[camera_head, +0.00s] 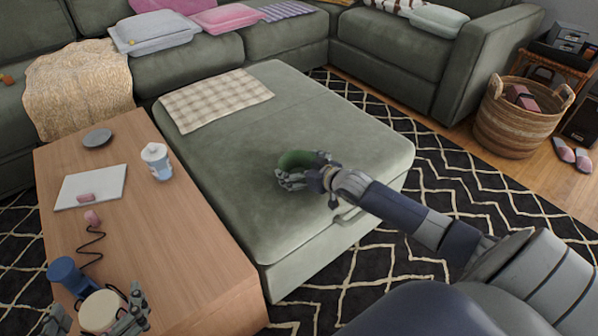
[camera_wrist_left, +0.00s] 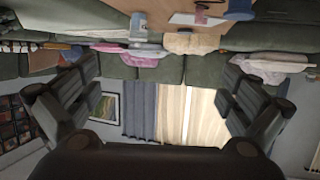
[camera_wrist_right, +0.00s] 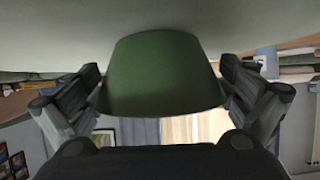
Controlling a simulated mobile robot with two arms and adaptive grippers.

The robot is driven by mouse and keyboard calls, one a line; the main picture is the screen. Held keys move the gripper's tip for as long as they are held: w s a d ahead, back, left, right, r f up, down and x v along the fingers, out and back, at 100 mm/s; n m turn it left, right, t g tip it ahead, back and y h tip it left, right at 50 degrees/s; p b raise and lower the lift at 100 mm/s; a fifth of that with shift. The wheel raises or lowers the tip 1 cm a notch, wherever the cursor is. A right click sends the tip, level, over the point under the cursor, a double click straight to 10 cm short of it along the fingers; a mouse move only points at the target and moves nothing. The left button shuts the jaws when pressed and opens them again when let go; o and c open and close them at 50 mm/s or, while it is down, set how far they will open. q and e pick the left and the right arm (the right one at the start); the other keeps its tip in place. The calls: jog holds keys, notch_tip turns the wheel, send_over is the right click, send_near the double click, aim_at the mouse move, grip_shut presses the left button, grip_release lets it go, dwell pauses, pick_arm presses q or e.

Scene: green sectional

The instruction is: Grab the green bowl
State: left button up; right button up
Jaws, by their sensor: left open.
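The green bowl (camera_head: 297,159) is at the ottoman (camera_head: 340,140), right at my right gripper (camera_head: 292,178), which partly covers it. In the right wrist view the bowl (camera_wrist_right: 160,75) fills the space between the two fingers of my right gripper (camera_wrist_right: 162,75). The fingers stand wide on either side of it; whether they press on it I cannot tell. My left gripper (camera_head: 95,315) is open at the bottom left of the head view, by the wooden table. In the left wrist view nothing sits between the fingers of that gripper (camera_wrist_left: 160,65).
A checked cloth (camera_head: 215,100) lies on the ottoman. A wicker basket (camera_head: 515,120) stands right.

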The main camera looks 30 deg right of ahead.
jog(key=c, duration=0.4)
jog(key=shift+c, duration=0.3)
jog(key=shift+r, duration=0.1)
